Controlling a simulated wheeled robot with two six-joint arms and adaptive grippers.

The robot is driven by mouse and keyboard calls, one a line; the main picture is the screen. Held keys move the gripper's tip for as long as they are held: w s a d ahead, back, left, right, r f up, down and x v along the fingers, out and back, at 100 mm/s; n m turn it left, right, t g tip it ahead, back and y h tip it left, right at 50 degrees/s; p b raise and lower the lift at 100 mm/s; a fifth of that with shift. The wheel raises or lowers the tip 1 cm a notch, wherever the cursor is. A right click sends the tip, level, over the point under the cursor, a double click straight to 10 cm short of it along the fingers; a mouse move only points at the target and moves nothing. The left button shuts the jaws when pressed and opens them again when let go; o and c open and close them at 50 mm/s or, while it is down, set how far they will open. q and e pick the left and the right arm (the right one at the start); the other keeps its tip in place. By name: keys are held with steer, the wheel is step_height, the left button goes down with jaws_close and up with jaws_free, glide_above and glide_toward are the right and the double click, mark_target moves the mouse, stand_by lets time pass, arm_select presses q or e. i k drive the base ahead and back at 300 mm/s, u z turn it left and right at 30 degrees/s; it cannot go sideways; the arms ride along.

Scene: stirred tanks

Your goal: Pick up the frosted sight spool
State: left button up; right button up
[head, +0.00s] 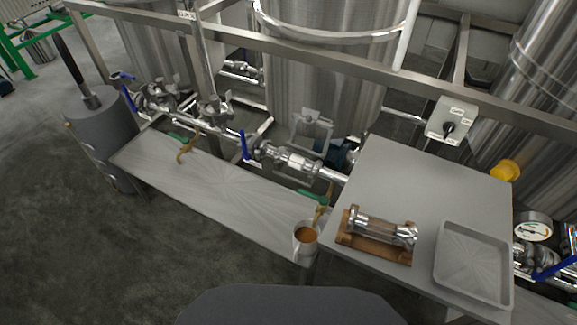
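A sight spool (382,229) with shiny metal end fittings lies on a wooden cradle (372,249) on the grey table. Its middle looks clear, with the brown wood showing through. A second short section, pale and whitish (297,161), sits in the horizontal steel pipe line behind the bench, between metal fittings. It looks frosted, but it is small in the view. Neither of my grippers is in view.
An empty grey tray (473,226) lies on the table's (388,172) right side. A metal cup of brown liquid (306,236) stands left of the table, below a green-handled tap (318,198). A blue valve handle (244,146) and steel frame rail (330,61) are near the pipe.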

mark_target(298, 162)
steer(key=k, duration=1)
steer(key=u, duration=0.5)
steer(key=i, duration=1.65)
steer(key=z, duration=1.1)
